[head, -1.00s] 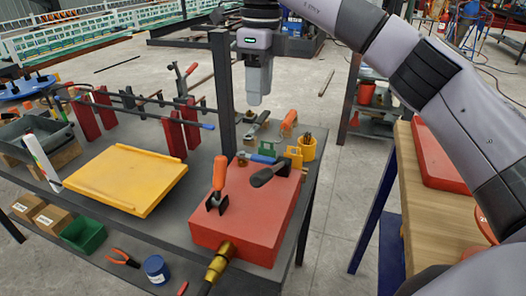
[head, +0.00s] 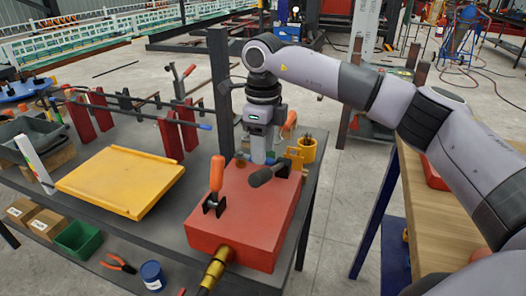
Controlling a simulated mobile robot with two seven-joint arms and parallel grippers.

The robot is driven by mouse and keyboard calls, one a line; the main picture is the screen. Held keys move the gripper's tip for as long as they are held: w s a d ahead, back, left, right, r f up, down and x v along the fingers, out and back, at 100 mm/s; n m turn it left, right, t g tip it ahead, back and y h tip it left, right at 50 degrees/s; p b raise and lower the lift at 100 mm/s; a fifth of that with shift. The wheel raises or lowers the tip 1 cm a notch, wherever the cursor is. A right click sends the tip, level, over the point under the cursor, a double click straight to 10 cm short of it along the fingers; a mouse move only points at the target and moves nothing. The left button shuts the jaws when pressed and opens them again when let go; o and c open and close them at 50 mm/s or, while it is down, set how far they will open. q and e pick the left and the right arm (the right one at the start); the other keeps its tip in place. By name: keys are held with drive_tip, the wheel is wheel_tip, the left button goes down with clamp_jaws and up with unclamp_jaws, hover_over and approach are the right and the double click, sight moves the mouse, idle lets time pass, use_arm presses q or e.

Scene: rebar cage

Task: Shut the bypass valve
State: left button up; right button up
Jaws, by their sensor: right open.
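A red box-shaped unit (head: 240,222) sits on the dark workbench, with a brass fitting and hose (head: 216,266) at its front. On its top stand an upright orange-handled lever (head: 216,174) in a black bracket and a tilted dark grip handle (head: 262,177). I cannot tell for sure which of these is the bypass valve. My right gripper (head: 262,158) points down at the back of the red unit, just behind the dark handle. It is open, and no object shows in it. Its fingertips are partly hidden. My left gripper is out of view.
A dark upright post (head: 221,90) stands close left of my right gripper. A yellow tray (head: 118,181), red stands (head: 178,135) with bars and a green bin (head: 80,238) lie left.

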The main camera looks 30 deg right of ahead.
drive_tip(key=shift+f, duration=0.75)
clamp_jaws()
